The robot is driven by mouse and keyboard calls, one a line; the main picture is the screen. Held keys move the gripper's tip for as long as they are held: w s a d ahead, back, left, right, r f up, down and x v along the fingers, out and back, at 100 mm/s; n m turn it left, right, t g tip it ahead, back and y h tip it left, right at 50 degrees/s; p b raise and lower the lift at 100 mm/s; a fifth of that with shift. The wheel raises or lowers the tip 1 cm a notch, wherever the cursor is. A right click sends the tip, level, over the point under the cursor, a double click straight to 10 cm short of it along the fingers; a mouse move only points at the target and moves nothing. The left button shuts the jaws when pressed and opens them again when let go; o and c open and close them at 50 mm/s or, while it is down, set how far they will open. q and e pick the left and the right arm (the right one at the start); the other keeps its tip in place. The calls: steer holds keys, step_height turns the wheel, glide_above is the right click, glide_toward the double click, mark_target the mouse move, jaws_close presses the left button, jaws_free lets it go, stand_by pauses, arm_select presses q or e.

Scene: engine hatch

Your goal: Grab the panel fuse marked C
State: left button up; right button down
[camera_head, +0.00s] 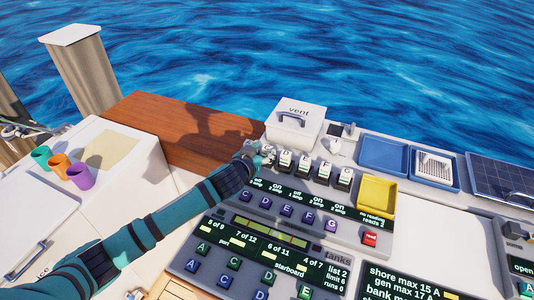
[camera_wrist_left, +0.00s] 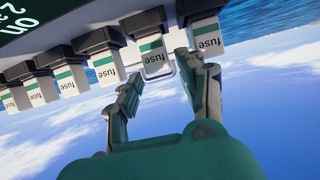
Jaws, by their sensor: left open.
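A row of white fuses (camera_head: 304,165) with dark sockets stands on the panel in the head view. Letters on them are too small to read surely; I cannot tell which is marked C. My left gripper (camera_head: 262,155) is at the left end of this row and hides what is there. In the left wrist view the fuses hang upside down, with green bands and the word fuse. My left gripper (camera_wrist_left: 160,67) is open and empty there, its fingers on either side of one fuse (camera_wrist_left: 153,56). Another fuse (camera_wrist_left: 207,38) is beyond the right finger. My right gripper is not in view.
A white box marked vent (camera_head: 294,120) stands just behind the fuses. A yellow tray (camera_head: 377,197) lies to their right, with a red button (camera_head: 370,239) below it. Purple lettered buttons (camera_head: 286,210) lie in front. Coloured cups (camera_head: 60,163) stand at the left.

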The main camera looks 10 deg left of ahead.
mark_target(267, 148)
arm_select(q)
steer(key=shift+x, duration=1.9)
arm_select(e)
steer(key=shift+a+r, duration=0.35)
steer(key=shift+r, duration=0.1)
arm_select(q)
steer(key=shift+c, duration=0.5)
jaws_close()
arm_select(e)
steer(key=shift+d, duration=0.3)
arm_select(q)
steer(key=shift+r, duration=0.1)
